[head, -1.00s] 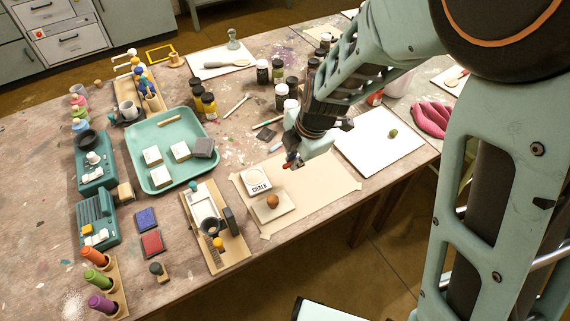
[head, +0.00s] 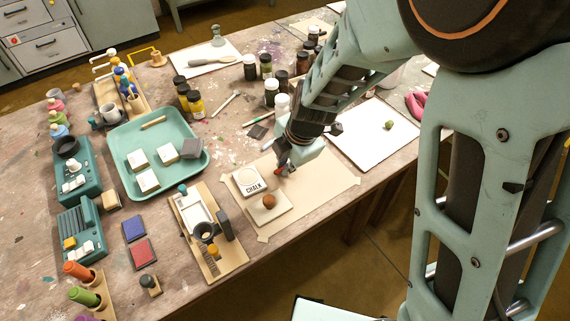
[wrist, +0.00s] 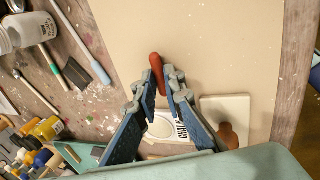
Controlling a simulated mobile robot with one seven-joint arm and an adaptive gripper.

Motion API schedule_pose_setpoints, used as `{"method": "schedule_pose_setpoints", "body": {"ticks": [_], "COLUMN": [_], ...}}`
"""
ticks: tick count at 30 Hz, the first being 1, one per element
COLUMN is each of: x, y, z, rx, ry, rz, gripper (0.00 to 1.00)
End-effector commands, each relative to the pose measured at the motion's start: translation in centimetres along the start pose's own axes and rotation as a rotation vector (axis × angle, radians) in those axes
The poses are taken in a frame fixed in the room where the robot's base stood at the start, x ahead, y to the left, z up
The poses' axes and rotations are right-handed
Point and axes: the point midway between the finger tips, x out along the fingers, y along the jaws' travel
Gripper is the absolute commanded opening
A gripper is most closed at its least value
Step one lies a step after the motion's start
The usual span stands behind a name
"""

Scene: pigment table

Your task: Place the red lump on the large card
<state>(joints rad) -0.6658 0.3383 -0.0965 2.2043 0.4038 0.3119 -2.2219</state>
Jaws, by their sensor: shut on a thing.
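My gripper (wrist: 164,84) is shut on the red lump (wrist: 156,66), a smooth, elongated piece that sticks out past the fingertips in the wrist view. In the head view my gripper (head: 284,169) is over the beige sheet, just right of the chalk dish, and the lump is mostly hidden. The large card looks to be the white sheet (head: 358,142) to the right, with a green lump (head: 389,125) on it. A smaller pale card (head: 283,206) with a brown lump (head: 269,200) lies near the front of the beige sheet.
The beige sheet (head: 320,197) is taped down near the table's front edge. The white chalk dish (head: 251,181) stands on it. Jars (head: 271,92) stand behind my gripper. A green tray (head: 124,174) with blocks is at left. The white card's front part is clear.

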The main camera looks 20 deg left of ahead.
Motion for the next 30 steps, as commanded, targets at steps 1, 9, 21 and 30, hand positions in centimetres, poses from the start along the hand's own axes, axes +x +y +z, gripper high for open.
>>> {"method": "schedule_pose_setpoints", "body": {"ticks": [1,9,21,30], "x": [0.0,0.7,0.6,-0.2], "y": [0.0,-0.2,-0.3,0.0], "z": [0.0,0.1,0.0,0.0], "rx": [0.0,0.001,0.0,0.0], "ry": [0.0,0.0,0.0,0.001], "rz": [0.0,0.0,-0.002,-0.002], "gripper": [0.03,0.03,0.27,0.27]}}
